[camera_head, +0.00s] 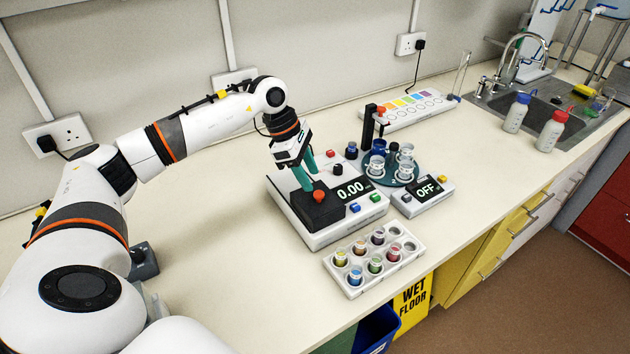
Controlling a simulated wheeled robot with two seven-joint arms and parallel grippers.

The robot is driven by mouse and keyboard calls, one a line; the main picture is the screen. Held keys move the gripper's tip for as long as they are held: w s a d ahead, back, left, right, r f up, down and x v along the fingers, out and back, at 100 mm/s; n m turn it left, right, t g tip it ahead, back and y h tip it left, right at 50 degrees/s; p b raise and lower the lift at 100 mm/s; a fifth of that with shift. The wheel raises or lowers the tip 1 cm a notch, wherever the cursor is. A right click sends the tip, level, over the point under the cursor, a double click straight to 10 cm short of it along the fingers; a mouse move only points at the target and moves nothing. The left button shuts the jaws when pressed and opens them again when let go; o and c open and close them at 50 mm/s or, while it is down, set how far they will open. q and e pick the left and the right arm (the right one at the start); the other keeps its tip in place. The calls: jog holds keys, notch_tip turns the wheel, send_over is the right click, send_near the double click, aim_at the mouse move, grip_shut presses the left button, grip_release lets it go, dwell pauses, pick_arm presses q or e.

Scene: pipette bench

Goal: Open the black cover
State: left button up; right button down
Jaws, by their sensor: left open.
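The black cover (312,213) is a dark box with a red knob (319,196) on top. It sits shut on the left part of a white device (340,233) whose display (350,189) reads 0.00. My left gripper (309,179) comes down over the cover from behind. Its green fingers are open, with the tips close to the red knob. I cannot tell whether they touch it. My right gripper is not in view.
A white rack (372,263) with several colored vials stands in front of the device. To the right are a small box reading OFF (424,191) and a round teal stand (390,171) with glass cups. Bare counter (235,270) lies to the left.

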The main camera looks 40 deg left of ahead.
aim_at(318, 193)
pick_arm(q)
jog(key=p+x, duration=0.1)
jog(key=x, duration=0.2)
jog(key=shift+w+f, duration=0.2)
jog(key=shift+f, duration=0.15)
jog(key=shift+d+f, duration=0.25)
jog(key=shift+f, duration=0.15)
jog(key=shift+c, duration=0.3)
grip_shut()
